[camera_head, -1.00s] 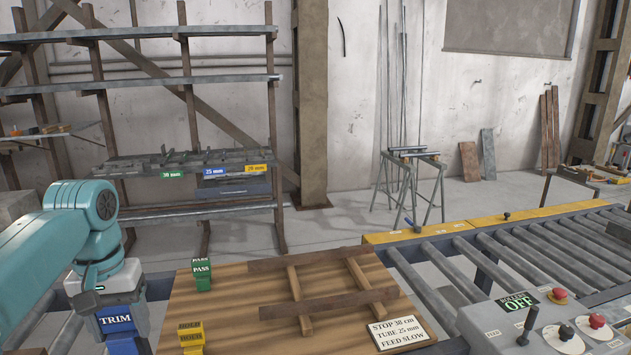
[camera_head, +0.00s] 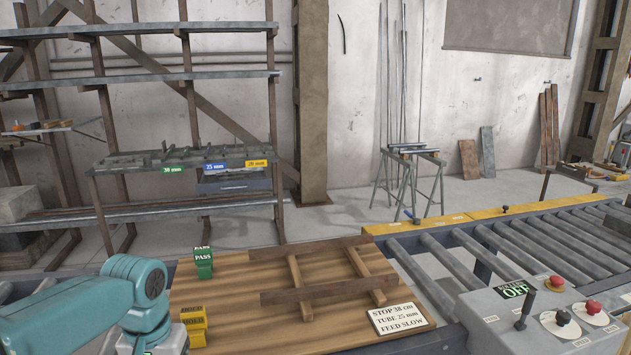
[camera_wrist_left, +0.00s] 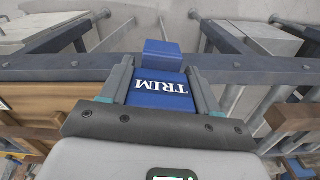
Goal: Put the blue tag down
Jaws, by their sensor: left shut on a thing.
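The blue tag (camera_wrist_left: 160,92) reads TRIM and shows in the left wrist view. My left gripper (camera_wrist_left: 161,72) is shut on it, with one finger at each side. A dark blue-grey rail (camera_wrist_left: 260,70) runs behind the tag; I cannot tell whether the tag touches anything below. In the head view the tag and the left gripper's fingers are out of the frame; only the arm shows at the lower left. My right gripper is in neither view.
The wooden board (camera_head: 235,288) carries a green PASS tag (camera_head: 203,264), yellow HOLD tags (camera_head: 193,325), a wooden frame (camera_head: 325,290) and a white note (camera_head: 401,318). A control box (camera_head: 540,320) and rollers (camera_head: 490,260) stand at the right. Bare board lies around the frame.

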